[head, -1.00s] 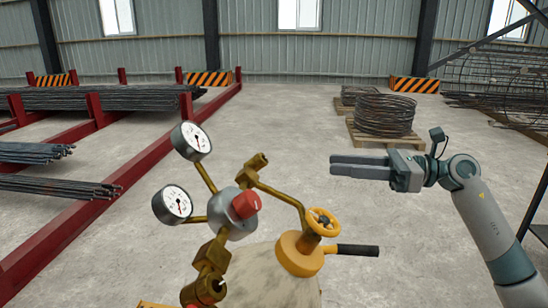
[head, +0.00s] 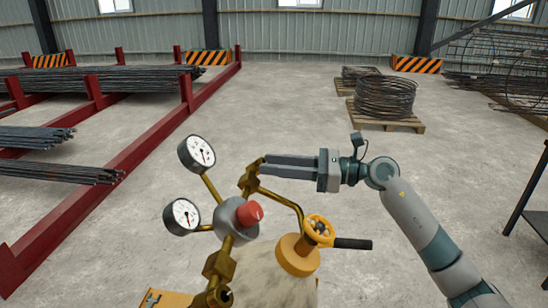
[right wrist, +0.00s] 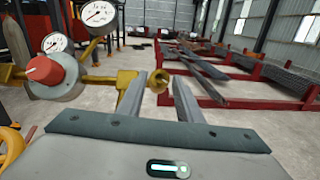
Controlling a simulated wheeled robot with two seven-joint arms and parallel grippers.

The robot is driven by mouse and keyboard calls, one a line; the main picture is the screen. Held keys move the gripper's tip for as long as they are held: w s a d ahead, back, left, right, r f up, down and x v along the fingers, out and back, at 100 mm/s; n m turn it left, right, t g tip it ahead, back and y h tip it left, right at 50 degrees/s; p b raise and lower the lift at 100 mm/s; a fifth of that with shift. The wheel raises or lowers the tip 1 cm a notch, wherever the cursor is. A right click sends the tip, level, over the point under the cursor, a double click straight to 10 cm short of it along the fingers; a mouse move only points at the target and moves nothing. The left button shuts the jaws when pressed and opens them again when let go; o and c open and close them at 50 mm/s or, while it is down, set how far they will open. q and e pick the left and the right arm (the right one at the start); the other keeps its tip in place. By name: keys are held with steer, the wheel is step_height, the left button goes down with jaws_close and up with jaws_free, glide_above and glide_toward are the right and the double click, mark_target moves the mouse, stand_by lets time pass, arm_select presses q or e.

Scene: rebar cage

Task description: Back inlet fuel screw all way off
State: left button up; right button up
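A red knob (head: 249,213) sits on the front of a silver regulator body (head: 232,222) with brass fittings and two white dial gauges (head: 196,153). It also shows in the right wrist view (right wrist: 44,71). A brass fitting (head: 249,178) sticks up at the regulator's upper right, its round end showing in the right wrist view (right wrist: 158,78). My right gripper (head: 267,166) is level, its fingertips at this fitting, right of and above the red knob. Its fingers are apart, with the brass end seen in the gap; contact cannot be told. My left gripper is not in view.
Red racks with rebar (head: 120,185) lie at left. A wire coil (head: 384,95) on a pallet is behind. The floor between is clear.

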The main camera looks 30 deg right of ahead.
steer(key=shift+w+a, duration=0.15)
steer(key=shift+a, duration=0.05)
steer(key=c, duration=0.8)
steer(key=shift+o, duration=0.2)
